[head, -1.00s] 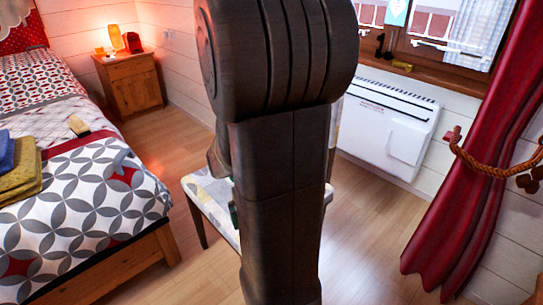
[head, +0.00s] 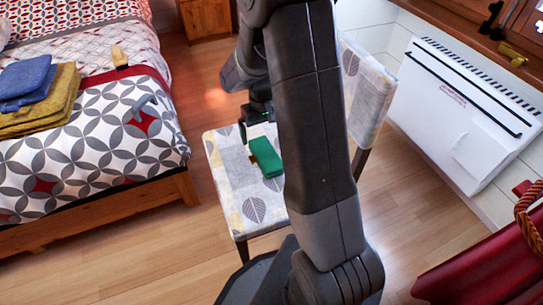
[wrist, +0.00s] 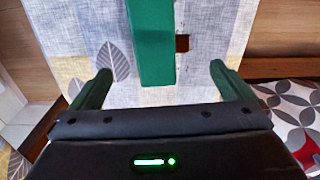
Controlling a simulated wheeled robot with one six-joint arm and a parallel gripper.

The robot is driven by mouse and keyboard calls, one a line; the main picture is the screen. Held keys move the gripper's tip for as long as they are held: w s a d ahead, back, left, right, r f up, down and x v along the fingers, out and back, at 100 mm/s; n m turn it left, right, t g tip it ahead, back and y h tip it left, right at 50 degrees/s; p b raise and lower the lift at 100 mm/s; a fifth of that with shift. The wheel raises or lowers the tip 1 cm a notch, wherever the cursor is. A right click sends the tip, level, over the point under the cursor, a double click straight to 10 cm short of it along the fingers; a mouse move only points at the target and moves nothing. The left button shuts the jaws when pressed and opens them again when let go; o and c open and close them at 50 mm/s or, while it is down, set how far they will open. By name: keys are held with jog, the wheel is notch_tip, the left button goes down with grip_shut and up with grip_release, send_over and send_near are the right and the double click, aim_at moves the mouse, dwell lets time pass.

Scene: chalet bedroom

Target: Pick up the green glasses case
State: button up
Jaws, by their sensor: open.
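The green glasses case (head: 266,157) lies on the patterned seat of a chair (head: 233,200) in the head view. In the wrist view the green case (wrist: 156,45) runs from the top edge down toward the space between my fingers. My gripper (wrist: 161,88) is open, with one finger on each side of the case's line and nothing between them. In the head view my gripper (head: 243,128) is at the far left part of the seat, left of the case, and partly hidden by my arm.
A small brown item (wrist: 182,43) lies beside the case. The chair's backrest (head: 366,90) rises to the right. The bed (head: 90,140) with folded towels (head: 38,95) stands at left. A white heater (head: 465,110) is on the right wall. Wooden floor is clear in front.

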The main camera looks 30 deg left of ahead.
jog(key=b, duration=0.2)
send_over(263, 154)
jog(key=f, duration=0.6)
jog(key=shift+s+d+f, duration=0.1)
jog(key=shift+d, duration=0.1)
jog(key=f, duration=0.1)
jog(key=f+b, duration=0.1)
jog(key=f, duration=0.3)
jog(key=shift+a+f+b, duration=0.15)
jog(key=shift+a+b, duration=0.1)
jog(key=shift+b, duration=0.15)
jog(key=c, duration=1)
